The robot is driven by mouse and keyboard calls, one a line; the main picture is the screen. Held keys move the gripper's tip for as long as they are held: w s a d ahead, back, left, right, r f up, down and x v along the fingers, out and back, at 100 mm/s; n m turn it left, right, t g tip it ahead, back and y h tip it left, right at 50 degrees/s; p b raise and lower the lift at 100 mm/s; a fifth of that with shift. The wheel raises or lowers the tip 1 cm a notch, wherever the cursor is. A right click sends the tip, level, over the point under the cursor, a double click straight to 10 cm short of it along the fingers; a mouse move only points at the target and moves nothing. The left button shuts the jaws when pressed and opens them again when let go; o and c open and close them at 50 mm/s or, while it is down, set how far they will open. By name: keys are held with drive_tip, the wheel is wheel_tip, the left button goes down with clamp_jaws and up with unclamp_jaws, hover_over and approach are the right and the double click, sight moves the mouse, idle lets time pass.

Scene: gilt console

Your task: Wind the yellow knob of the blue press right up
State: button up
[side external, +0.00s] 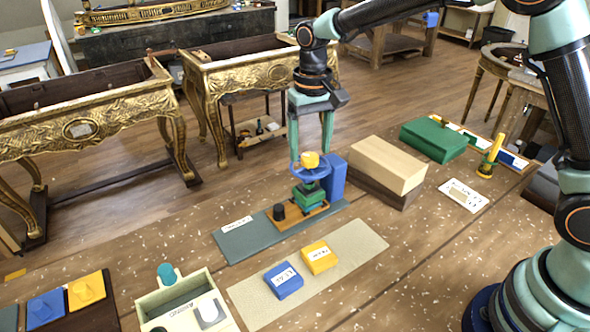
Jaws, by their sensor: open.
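The blue press (333,178) stands near the middle of the bench, with a blue handwheel (300,173), green blocks below the wheel and an orange-brown base. Its yellow knob (310,160) sits on top of the wheel. My gripper (311,151) points down over the press, open, with its two teal fingers on either side of the yellow knob in this view. I cannot tell whether a finger touches the knob or the wheel.
A small black knob (279,212) stands on the press's base at its left. A cream block (383,163) on a dark one lies to the right. Blue (284,281) and yellow (319,257) labelled blocks lie on a pale mat in front. A cream box (184,303) stands front left.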

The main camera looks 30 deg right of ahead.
drive_tip(key=shift+f, duration=0.7)
clamp_jaws()
